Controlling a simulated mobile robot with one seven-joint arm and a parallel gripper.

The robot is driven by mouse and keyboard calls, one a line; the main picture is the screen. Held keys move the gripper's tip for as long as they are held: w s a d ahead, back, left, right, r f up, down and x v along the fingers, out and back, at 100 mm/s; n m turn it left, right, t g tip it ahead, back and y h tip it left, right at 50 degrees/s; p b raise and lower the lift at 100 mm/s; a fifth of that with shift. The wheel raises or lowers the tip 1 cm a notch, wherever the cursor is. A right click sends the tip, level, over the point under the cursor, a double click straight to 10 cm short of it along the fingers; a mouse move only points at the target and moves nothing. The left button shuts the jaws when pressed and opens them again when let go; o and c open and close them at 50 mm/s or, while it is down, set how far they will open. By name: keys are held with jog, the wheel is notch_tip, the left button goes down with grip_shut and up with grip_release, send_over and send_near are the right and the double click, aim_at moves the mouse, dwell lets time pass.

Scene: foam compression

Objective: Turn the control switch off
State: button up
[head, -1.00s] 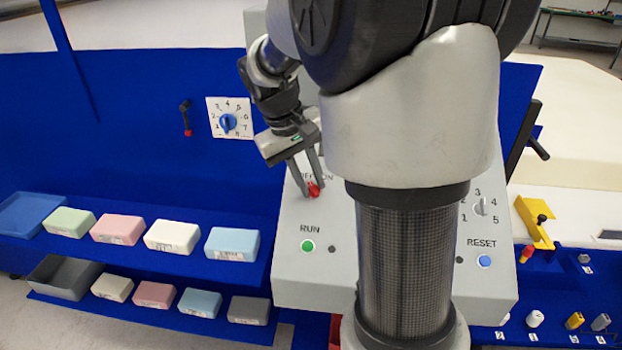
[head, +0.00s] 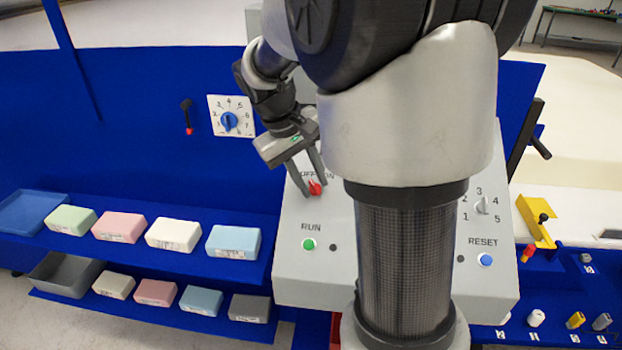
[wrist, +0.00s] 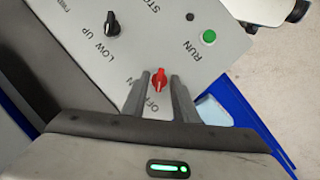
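The red control switch (head: 315,188) sits on the sloped grey panel (head: 290,262), just below the OFF and ON lettering. My gripper (head: 316,183) is at the switch, with one finger on each side of it. In the wrist view the red switch (wrist: 159,79) shows between the two fingertips of my gripper (wrist: 160,80), with a visible gap on each side. The fingers are apart and hold nothing. The OFF and ON letters are partly hidden by the fingers. I cannot tell for sure which label the switch points at.
A green RUN button (head: 308,244) is below the switch. A blue RESET button (head: 485,260) and a numbered selector (head: 481,206) are on the right. Foam blocks (head: 172,235) lie on blue shelves at the left. A blue dial (head: 229,121) is on the back wall.

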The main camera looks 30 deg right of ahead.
jog(key=v, duration=1.7)
jog(key=shift+r+p, duration=0.2)
jog(key=shift+p, duration=0.15)
jog(key=shift+s+a, duration=0.1)
jog(key=shift+s, duration=0.05)
jog(key=s+a+f+t+y, duration=0.2)
jog(key=s+a+f, duration=0.1)
jog(key=s, duration=0.5)
jog(key=s+a+f+t+y, duration=0.2)
jog(key=s+f, duration=0.3)
jog(key=s, duration=0.4)
jog(key=shift+a+f+t, duration=0.35)
jog(key=shift+a+t, duration=0.35)
jog(key=shift+t, duration=0.1)
